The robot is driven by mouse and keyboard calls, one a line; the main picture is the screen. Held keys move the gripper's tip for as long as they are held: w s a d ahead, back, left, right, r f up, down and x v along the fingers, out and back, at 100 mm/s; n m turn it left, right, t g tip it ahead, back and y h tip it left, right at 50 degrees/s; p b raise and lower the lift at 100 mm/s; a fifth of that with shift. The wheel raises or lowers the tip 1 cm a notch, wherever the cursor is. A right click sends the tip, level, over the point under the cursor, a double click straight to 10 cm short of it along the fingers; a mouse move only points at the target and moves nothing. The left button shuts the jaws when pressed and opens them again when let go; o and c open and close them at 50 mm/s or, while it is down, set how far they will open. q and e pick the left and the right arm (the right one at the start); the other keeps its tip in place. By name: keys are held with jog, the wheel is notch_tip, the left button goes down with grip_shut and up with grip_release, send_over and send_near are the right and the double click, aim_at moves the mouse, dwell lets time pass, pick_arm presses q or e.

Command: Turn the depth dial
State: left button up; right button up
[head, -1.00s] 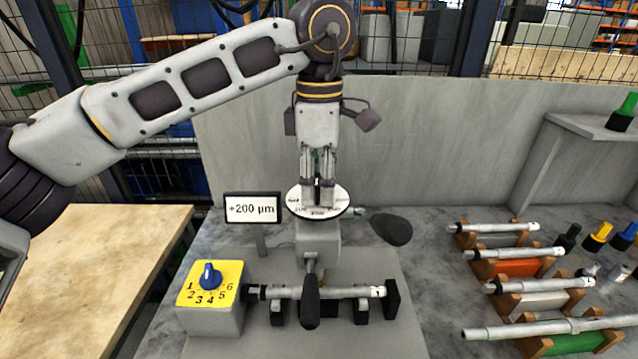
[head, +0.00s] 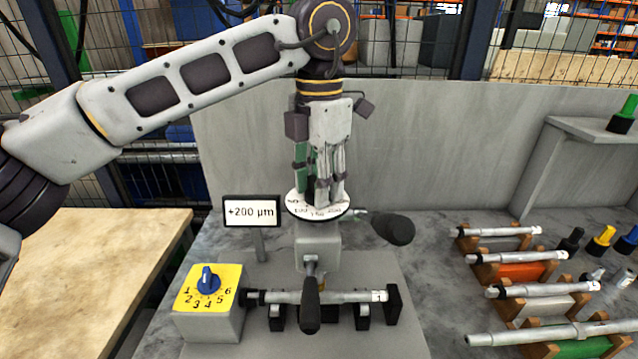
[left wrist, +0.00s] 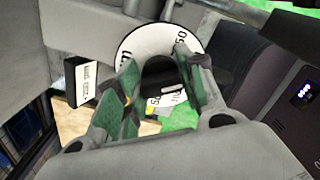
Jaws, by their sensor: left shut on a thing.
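The depth dial (head: 296,207) is a white round disc with black markings on top of the grey grinder head. It also shows in the left wrist view (left wrist: 140,45). My left gripper (head: 322,198) points straight down over the dial's middle, its fingers shut on the dial's dark knob (left wrist: 160,75). The fingers hide part of the disc and most of the knob. A small display (head: 251,211) left of the dial reads +200 µm. My right gripper is not in view.
A yellow selector box (head: 207,290) with a blue knob stands at front left. A shaft (head: 330,296) lies on supports in front, near black handles (head: 388,228). Several shafts rest on wooden racks (head: 520,268) at right. A grey panel (head: 430,140) stands behind.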

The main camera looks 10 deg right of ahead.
pick_arm(q)
jog(key=shift+n, duration=0.5)
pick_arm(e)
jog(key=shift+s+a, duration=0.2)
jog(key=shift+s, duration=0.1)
pick_arm(q)
jog(key=shift+r, duration=0.1)
jog(key=o, duration=0.7)
jog(key=shift+o, duration=1.4)
jog(key=shift+r, duration=5.9)
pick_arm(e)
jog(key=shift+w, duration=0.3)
